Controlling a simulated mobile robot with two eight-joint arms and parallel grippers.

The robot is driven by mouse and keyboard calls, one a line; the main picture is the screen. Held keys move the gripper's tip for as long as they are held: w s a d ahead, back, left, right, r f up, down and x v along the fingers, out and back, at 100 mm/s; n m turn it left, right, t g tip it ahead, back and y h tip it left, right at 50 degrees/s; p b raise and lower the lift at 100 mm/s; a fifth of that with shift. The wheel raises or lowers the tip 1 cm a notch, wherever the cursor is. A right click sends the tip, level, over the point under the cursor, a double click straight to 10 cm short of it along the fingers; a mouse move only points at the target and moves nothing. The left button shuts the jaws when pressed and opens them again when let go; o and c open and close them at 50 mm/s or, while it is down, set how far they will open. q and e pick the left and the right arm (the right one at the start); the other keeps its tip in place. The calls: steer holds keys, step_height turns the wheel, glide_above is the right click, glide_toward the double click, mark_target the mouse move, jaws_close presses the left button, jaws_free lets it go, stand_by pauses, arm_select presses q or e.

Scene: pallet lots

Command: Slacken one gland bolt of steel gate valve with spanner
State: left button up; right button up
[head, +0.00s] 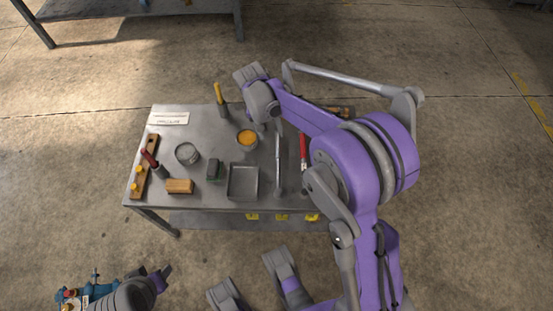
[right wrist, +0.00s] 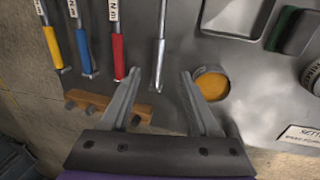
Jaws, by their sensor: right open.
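A plain silver spanner (head: 279,165) lies on the grey metal bench. A blue fitting (head: 72,297), possibly the valve, is cut off at the lower left. A grey part beside it (head: 150,282) seems to be my left gripper; its jaws are unclear. No gland bolt can be made out.
Red (right wrist: 118,55), blue (right wrist: 83,50) and yellow (right wrist: 52,45) handled tools lie beside the spanner. A wooden peg block (right wrist: 105,107) is close to my fingers. An orange-filled tin (head: 246,139), a tray (head: 243,196) and a wooden block (head: 180,186) share the bench.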

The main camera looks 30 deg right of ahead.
steer(key=b, duration=0.1)
glide_above(278, 151)
steer(key=a, duration=0.1)
steer(key=f, duration=0.5)
steer(key=shift+w, duration=0.4)
steer(key=shift+s+d+f+b, duration=0.15)
steer(key=shift+f+b, duration=0.25)
steer(key=shift+f, duration=0.55)
steer(key=shift+s+d+f+b, duration=0.2)
steer(key=shift+f+b, duration=0.15)
steer(key=shift+f, duration=0.65)
steer(key=shift+s+d+f+b, duration=0.15)
steer(key=shift+f+b, duration=0.25)
steer(key=shift+f, duration=0.55)
jaws_close()
steer(key=shift+r, duration=0.1)
